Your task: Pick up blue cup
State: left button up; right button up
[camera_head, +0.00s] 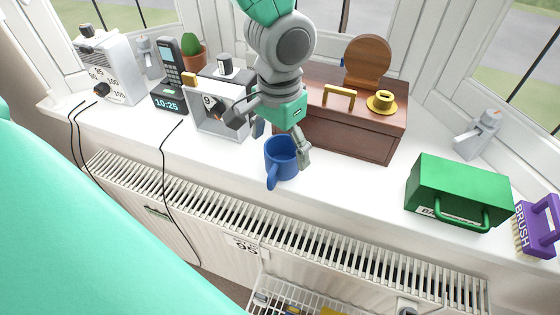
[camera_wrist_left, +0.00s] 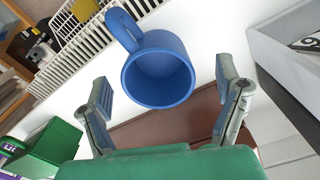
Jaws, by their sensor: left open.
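The blue cup (camera_head: 281,160) stands upright on the white window sill (camera_head: 350,185), near its front edge, with its handle toward the radiator. My left gripper (camera_head: 281,143) is over the cup, with its fingers spread to either side. In the left wrist view the cup (camera_wrist_left: 158,78) shows its open, empty mouth just beyond and between the two open fingers of the gripper (camera_wrist_left: 164,86). The fingers look apart from the cup; contact cannot be told. My right gripper is not in view.
A grey box (camera_head: 215,120) is left. A green case (camera_head: 458,190) and purple brush (camera_head: 538,225) are right. A radiator (camera_head: 300,235) runs below the sill.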

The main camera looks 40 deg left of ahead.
aim_at(280, 163)
pick_arm(q)
jog(key=f, duration=0.3)
jog(key=shift+d+f, duration=0.2)
jog(key=shift+f, duration=0.2)
jog(key=shift+w+d+f+b, duration=0.15)
jog(key=shift+f+b, duration=0.15)
jog(key=shift+f, duration=0.15)
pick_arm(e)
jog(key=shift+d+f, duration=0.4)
pick_arm(q)
jog(key=shift+a, duration=0.2)
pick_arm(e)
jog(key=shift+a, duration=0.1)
pick_arm(q)
jog(key=c, duration=0.5)
jog(key=shift+s+a, duration=0.15)
jog(key=shift+s, duration=0.05)
jog(key=c, duration=0.7)
jog(key=shift+c, duration=0.9)
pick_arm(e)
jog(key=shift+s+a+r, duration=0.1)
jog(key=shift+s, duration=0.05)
